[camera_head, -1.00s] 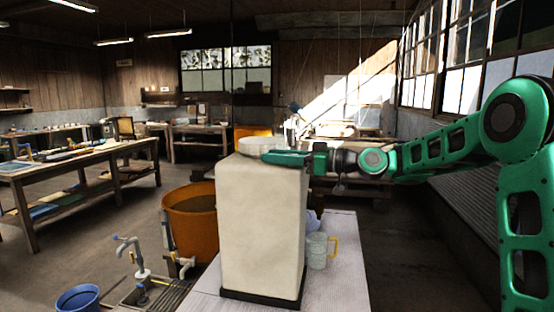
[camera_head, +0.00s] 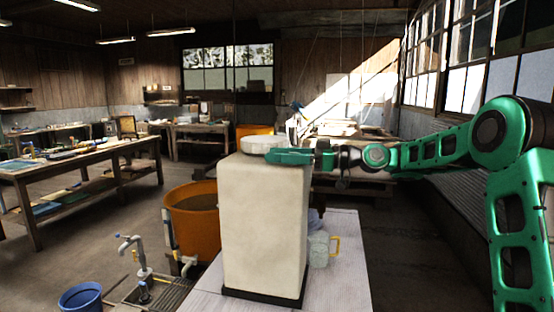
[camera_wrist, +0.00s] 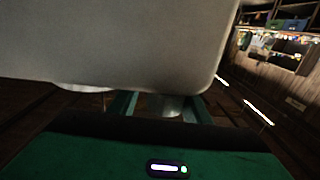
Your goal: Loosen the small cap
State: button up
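A tall white mould block (camera_head: 262,225) stands upright on the table, with a wide round pale cap (camera_head: 258,144) on its top. My green gripper (camera_head: 285,157) reaches in from the right at the height of the block's top edge, beside the wide cap. In the wrist view the block (camera_wrist: 120,40) fills the upper part. My two fingers (camera_wrist: 160,106) show just below its edge, apart from each other. A small pale cap (camera_wrist: 165,104) shows between them, with dark gaps on both sides. The fingertips are partly hidden behind the block's edge.
A white-topped table (camera_head: 345,285) carries the block. A clear jug with a yellow handle (camera_head: 320,249) stands right behind the block. An orange tub (camera_head: 193,222) and a standpipe tap (camera_head: 137,258) stand to the left. The air above the block is clear.

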jog(key=shift+o, duration=0.2)
jog(key=shift+s, duration=0.1)
jog(key=v, duration=1)
jog(key=shift+d, duration=0.35)
